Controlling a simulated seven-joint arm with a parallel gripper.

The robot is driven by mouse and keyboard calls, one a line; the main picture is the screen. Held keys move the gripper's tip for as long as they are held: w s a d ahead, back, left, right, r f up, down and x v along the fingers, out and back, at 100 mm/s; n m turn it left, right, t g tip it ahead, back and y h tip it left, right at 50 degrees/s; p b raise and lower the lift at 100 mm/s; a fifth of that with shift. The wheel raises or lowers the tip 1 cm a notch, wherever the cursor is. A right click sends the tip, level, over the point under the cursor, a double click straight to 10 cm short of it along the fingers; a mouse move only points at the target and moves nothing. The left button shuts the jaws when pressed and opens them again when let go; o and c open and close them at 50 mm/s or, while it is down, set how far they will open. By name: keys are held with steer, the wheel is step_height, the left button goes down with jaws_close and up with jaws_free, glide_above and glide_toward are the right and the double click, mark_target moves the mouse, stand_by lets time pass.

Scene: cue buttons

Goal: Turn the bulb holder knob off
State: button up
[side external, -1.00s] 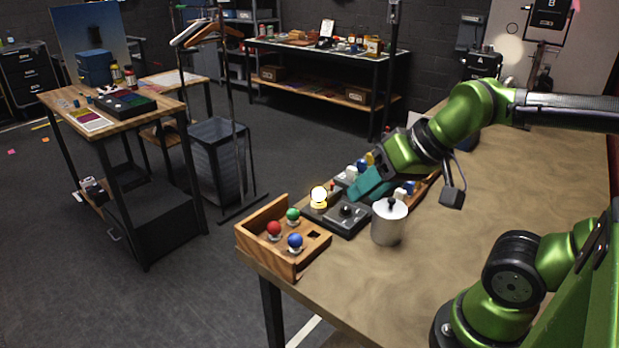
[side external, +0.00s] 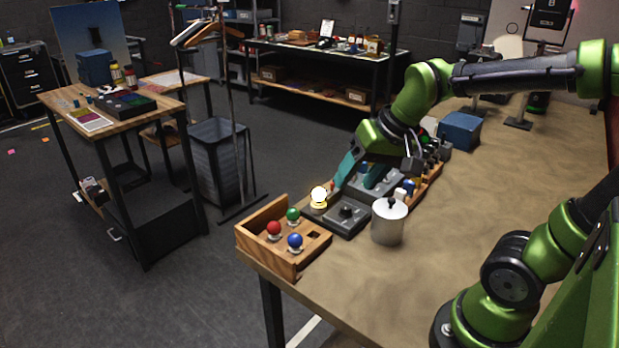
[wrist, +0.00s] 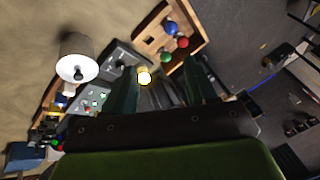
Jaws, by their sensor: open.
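The bulb holder (side external: 318,208) is a dark base near the table's front edge. Its bulb (side external: 319,196) glows yellow-white, and it also shows lit in the wrist view (wrist: 145,78). Right of it is a dark box with a black knob (side external: 347,211); I cannot tell whether this or a small part near the red piece (side external: 333,186) is the holder's knob. My gripper (side external: 352,178) has teal fingers, is open and empty, and hangs just behind and right of the bulb. In the wrist view the fingers (wrist: 165,90) stand apart, with the bulb near the left finger's tip.
A wooden tray (side external: 262,257) holds red, green and blue bulbs at the front left. A metal canister (side external: 388,222) with a black top stands right of the knob box. Grey panels with buttons (side external: 376,180) lie behind. A blue box (side external: 459,131) sits farther back. The table's right side is clear.

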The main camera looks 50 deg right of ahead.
mark_target(346, 207)
steer(key=w+d+f+m+g+h, duration=0.15)
steer(key=w+d+m+g, duration=0.35)
steer(key=w+d+m, duration=0.75)
steer(key=shift+m, duration=0.45)
steer(key=f, duration=0.5)
steer(key=s+f, duration=0.1)
steer(key=f, duration=0.5)
steer(key=s+d+f, duration=0.1)
steer(key=f, duration=0.5)
steer(key=shift+c, duration=0.5)
steer(key=c, duration=1)
